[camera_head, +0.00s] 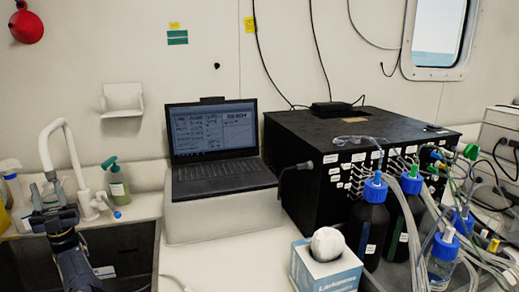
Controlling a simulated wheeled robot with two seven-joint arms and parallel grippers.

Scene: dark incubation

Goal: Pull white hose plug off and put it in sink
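The dark sink (128,248) is set in the counter at the lower left. A white arched faucet (72,150) rises over it, with a blue-tipped part (117,214) at its base. My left gripper (52,190) is below the spout's end, fingers pointing up and apart. A pale, translucent shape shows between or behind the fingers; I cannot tell whether it touches them. I cannot make out a white hose plug for certain. My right gripper is not in view.
A green-topped soap bottle (117,182) stands behind the sink. A laptop (215,150) sits on a white block at centre. A black box (345,150) with many tubes, blue-capped bottles (373,220) and a tissue box (325,268) crowd the right.

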